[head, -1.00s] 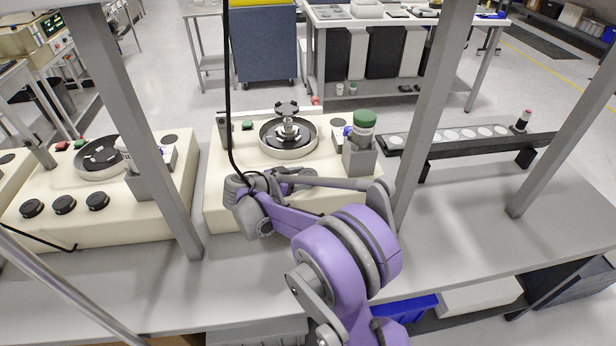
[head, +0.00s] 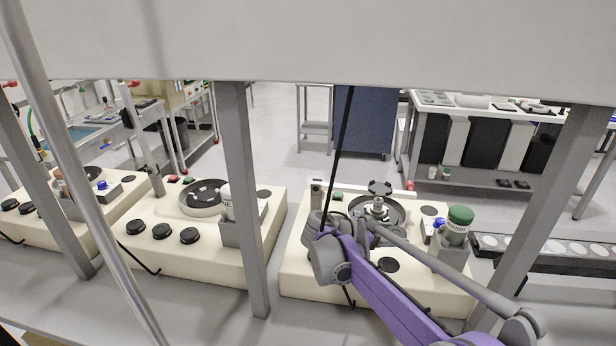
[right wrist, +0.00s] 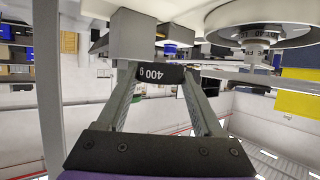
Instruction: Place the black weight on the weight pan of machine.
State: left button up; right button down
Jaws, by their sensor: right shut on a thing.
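The black weight (right wrist: 160,75), marked 400 g, is between the two fingers of my right gripper (right wrist: 158,82) in the right wrist view. The gripper is shut on it. In the head view my right gripper (head: 345,224) is over the front left part of the cream machine (head: 310,275); its wrist hides the weight. The machine's round bowl (head: 400,213) holds a silver stem with a black star knob (head: 380,187). The bowl also shows at the top right of the right wrist view (right wrist: 285,35). I cannot pick out the weight pan clearly. My left gripper is not in view.
A green-capped bottle (head: 459,222) stands in a grey holder at the machine's right. Grey frame posts (head: 246,200) rise left and right of the machine. A thin black rod or cable (head: 345,130) runs down by the gripper. A similar machine (head: 190,240) stands left.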

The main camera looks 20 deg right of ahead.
jog(key=shift+w+a+f+n+t, duration=0.15)
jog(key=shift+w+a+n+t, duration=0.05)
jog(key=shift+a+n+t, duration=0.1)
jog(key=w+a+f+n+t+y, duration=0.1)
jog(key=a+n+t, duration=0.1)
jog(key=a, duration=0.1)
jog(key=w+a+f+n+t+y+p, duration=0.1)
jog(key=a+f+n+t, duration=0.1)
jog(key=a+t, duration=0.1)
jog(key=w+a+f+n+t+y, duration=0.1)
jog(key=w+a+f+n+t, duration=0.1)
jog(key=a, duration=0.3)
jog(key=shift+a+f+n+t+y+p, duration=0.15)
jog(key=shift+n+t+y+p, duration=0.15)
jog(key=shift+n+p, duration=0.15)
jog(key=s+a+f+n+t+y, duration=0.1)
jog(key=a+n+t+y, duration=0.2)
jog(key=a, duration=0.8)
jog(key=n+y, duration=0.2)
jog(key=n, duration=0.1)
jog(key=shift+s+t+y+p, duration=0.25)
jog(key=shift+t+y+p, duration=0.05)
jog(key=shift+y+p, duration=0.1)
